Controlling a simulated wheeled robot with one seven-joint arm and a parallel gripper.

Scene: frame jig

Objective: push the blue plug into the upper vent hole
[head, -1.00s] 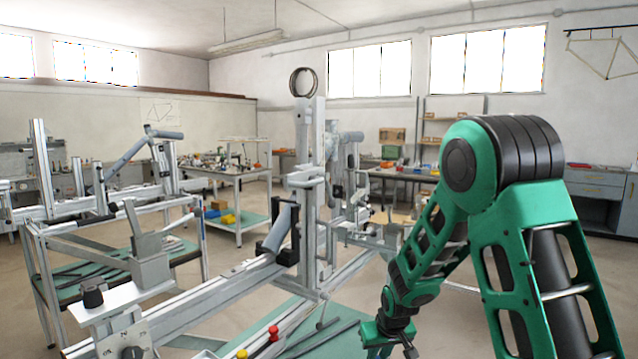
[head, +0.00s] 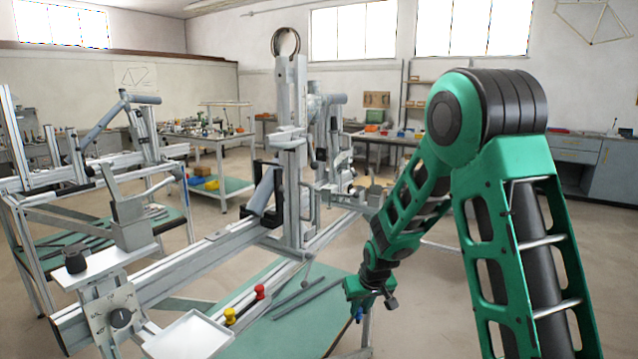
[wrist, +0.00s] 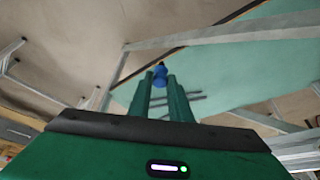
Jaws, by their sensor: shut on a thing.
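My gripper (head: 366,296) hangs at the end of the green arm, to the right of the jig and by the right edge of its green lower shelf. It is shut on the blue plug (wrist: 160,75), which sticks out between the fingertips in the wrist view. The plug also shows as a small blue spot below the gripper in the head view (head: 359,314). The plug is clear of any tube or hole. I cannot make out the upper vent hole in either view.
A yellow plug (head: 230,316) and a red plug (head: 260,292) stand at the jig's front rail. A white tray (head: 188,336) sits at the front. The green shelf (head: 300,325) holds dark rods. The jig's upright post (head: 292,150) stands left of my arm. Open floor lies at right.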

